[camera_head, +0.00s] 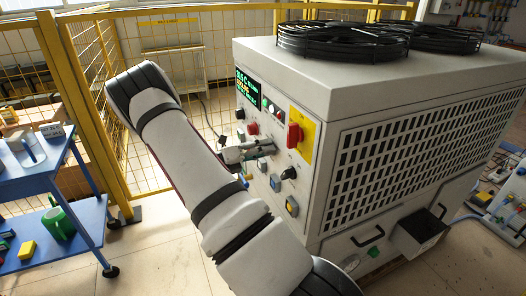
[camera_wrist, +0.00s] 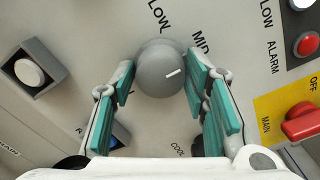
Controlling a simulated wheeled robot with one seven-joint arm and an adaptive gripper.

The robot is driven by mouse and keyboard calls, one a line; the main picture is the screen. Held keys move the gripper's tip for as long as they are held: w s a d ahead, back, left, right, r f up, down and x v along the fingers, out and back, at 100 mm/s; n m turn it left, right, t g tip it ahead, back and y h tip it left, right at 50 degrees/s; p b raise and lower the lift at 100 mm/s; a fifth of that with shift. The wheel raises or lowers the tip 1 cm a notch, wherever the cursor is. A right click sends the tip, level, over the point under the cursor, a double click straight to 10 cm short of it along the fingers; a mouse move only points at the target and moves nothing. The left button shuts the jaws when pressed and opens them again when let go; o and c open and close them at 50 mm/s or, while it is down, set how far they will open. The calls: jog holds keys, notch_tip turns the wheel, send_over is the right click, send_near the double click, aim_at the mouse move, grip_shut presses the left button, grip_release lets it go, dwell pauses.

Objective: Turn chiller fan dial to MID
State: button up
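The round grey dial (camera_wrist: 158,68) is on the chiller's front panel, in the middle of the wrist view. Its short white mark lies on its right side and points right and slightly up. The label MID (camera_wrist: 200,42) is up and right of the dial, and a LOW label (camera_wrist: 158,17) is above it. My gripper (camera_wrist: 159,70) is open, with one teal-padded finger on each side of the dial. The fingertips are close to its rim; I cannot tell whether they touch. In the head view my gripper (camera_head: 251,151) is at the panel and hides the dial.
A red main switch (camera_head: 295,135) on a yellow plate is to the right of my gripper. A black knob (camera_head: 288,173) and several buttons are close by. A display (camera_head: 249,89) is above. A yellow fence (camera_head: 95,100) and blue cart (camera_head: 45,180) stand at left.

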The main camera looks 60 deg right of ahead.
jog(key=shift+o, duration=0.7)
jog(key=v, duration=1.2)
jog(key=shift+f, duration=0.1)
